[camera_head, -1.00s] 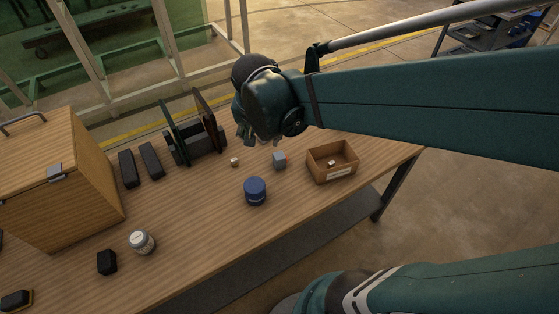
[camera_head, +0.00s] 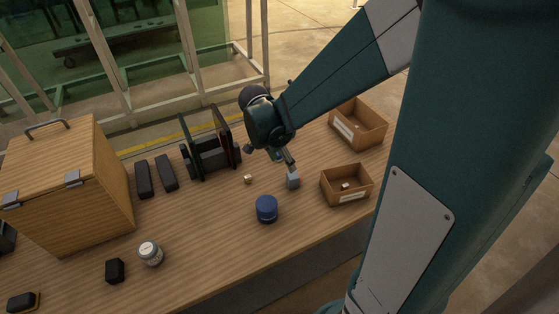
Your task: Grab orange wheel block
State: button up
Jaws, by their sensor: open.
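No block is clearly recognisable as an orange wheel block. A small tan cube (camera_head: 248,179) lies on the wooden table, left of a grey block (camera_head: 292,181). Any wheel marking is too small to tell. Another small light block (camera_head: 345,186) lies in the nearer open box. My gripper (camera_head: 270,156) is open and points down over the table. In the picture it sits above and between the tan cube and the grey block, its right finger close to the grey block's top. I cannot tell whether they touch. Nothing shows between the fingers.
A blue round container (camera_head: 266,208) stands in front of the grey block. Two open boxes, nearer (camera_head: 347,199) and farther (camera_head: 372,135), are on the right. A dark rack (camera_head: 212,157), black cases (camera_head: 155,176), a white-lidded jar (camera_head: 150,253) and a wooden cabinet (camera_head: 75,190) are left. Table front centre is clear.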

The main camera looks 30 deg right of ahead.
aim_at(293, 175)
notch_tip(293, 175, down, 6)
jog(key=w+d+m+g, duration=0.1)
jog(key=d+m, duration=0.1)
jog(key=m, duration=0.1)
jog(key=shift+w+d+r+h, duration=0.15)
jog(key=shift+w+d+h, duration=0.05)
jog(key=shift+h, duration=0.2)
jog(key=shift+x, duration=1.3)
jog(key=shift+b, duration=0.3)
jog(key=shift+b+x, duration=0.45)
jog(key=shift+x, duration=2.15)
jog(key=shift+a, duration=0.1)
jog(key=c, duration=1)
